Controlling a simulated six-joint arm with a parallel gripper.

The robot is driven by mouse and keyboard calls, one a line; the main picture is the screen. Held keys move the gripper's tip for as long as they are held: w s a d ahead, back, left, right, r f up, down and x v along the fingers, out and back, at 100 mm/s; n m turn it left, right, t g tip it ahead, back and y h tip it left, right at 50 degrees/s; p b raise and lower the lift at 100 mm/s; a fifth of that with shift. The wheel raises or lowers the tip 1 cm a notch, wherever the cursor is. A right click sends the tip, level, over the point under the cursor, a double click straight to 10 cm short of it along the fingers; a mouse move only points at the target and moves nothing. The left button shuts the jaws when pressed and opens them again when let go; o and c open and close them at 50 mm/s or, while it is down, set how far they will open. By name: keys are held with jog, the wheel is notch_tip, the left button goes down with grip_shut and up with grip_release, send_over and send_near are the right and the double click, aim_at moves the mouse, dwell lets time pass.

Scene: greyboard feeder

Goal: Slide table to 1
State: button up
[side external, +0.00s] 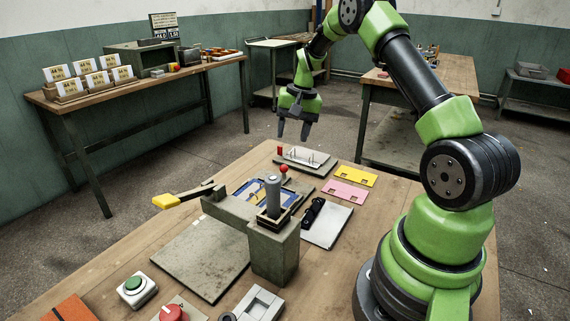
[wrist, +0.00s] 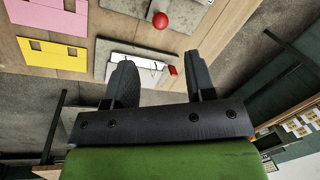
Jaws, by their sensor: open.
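My gripper (side external: 293,130) is open and empty, pointing down in the air beyond the far edge of the bench. In the wrist view its two dark fingers (wrist: 160,76) are spread apart. A grey base with a pale plate (side external: 307,158) and upright pins lies at the bench's far end, with a red knob (side external: 279,150) at its left; the plate also shows in the wrist view (wrist: 122,60). I cannot tell which part is the slide table; no "1" mark is legible.
A yellow-handled lever (side external: 166,201) sticks out left of the fixture. Pink (side external: 345,192) and yellow (side external: 354,176) cards lie right of it. A green button (side external: 133,285) and a red knob (side external: 173,313) sit at the front.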

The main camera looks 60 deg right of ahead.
aim_at(284, 165)
jog(key=f, duration=0.3)
jog(key=w+f, duration=0.1)
jog(key=f, duration=0.2)
jog(key=a+f, duration=0.1)
jog(key=f, duration=0.2)
jog(key=shift+w+f, duration=0.15)
jog(key=shift+w, duration=0.15)
grip_shut()
jog(key=shift+a, duration=0.15)
